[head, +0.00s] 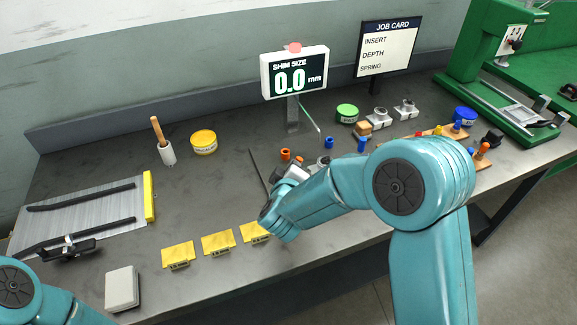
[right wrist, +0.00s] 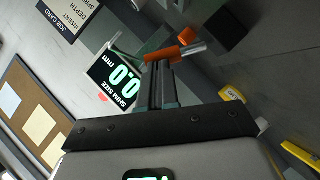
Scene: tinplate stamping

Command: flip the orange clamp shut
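Orange parts, which look like the orange clamp (head: 285,154), stand mid-table below the shim-size display in the head view. In the right wrist view an orange piece (right wrist: 155,55) with a silver end lies across my fingertips, with a second orange piece (right wrist: 187,36) just behind it. My right gripper (right wrist: 160,66) points at it with its two dark fingers close together. It touches or nearly touches the orange piece; I cannot tell which. In the head view my right arm partly hides this spot and the fingertips.
The shim-size display (head: 294,75) reads 0.0 mm. Several yellow tags (head: 218,243) lie along the front. A yellow tin (head: 203,142) stands left; a blue piece (head: 329,142) is right. The table's left-middle is clear.

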